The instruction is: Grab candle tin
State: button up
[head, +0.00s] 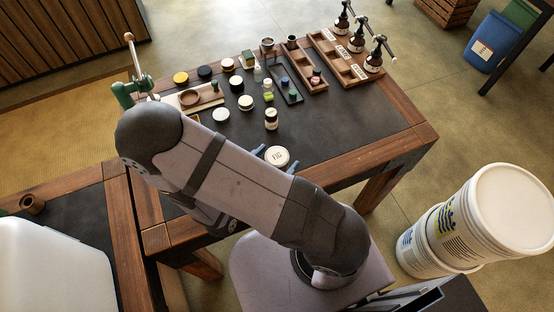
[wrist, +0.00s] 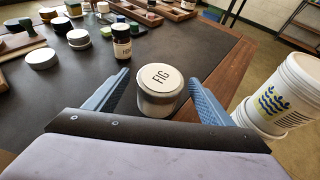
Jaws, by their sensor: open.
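The candle tin (head: 277,156) is a short white tin with a white lid marked "FIG". It stands upright on the dark tabletop near the table's front edge. In the wrist view the candle tin (wrist: 159,92) sits in the middle, between the two blue fingers of my gripper (wrist: 164,88). My gripper (head: 276,158) is open, with one finger on each side of the tin. A gap shows between each finger and the tin in the wrist view. My arm hides part of the table in the head view.
A small dark bottle (head: 271,119) stands just beyond the tin. Several jars and lids, including a white one (head: 221,115), lie farther back. Wooden trays (head: 348,72) with pump bottles stand at the back right. White buckets (head: 440,240) stand right of the table. The tabletop right of the tin is clear.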

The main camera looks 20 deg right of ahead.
aim_at(283, 154)
jog(key=shift+f+p+x, duration=0.2)
jog(key=shift+p+x, duration=0.1)
jog(key=shift+x, duration=1)
jog(key=shift+f+p+x, duration=0.2)
jog(key=shift+p+x, duration=0.05)
jog(key=shift+x, duration=1.05)
jog(key=shift+s+a, duration=0.15)
jog(key=c, duration=1.2)
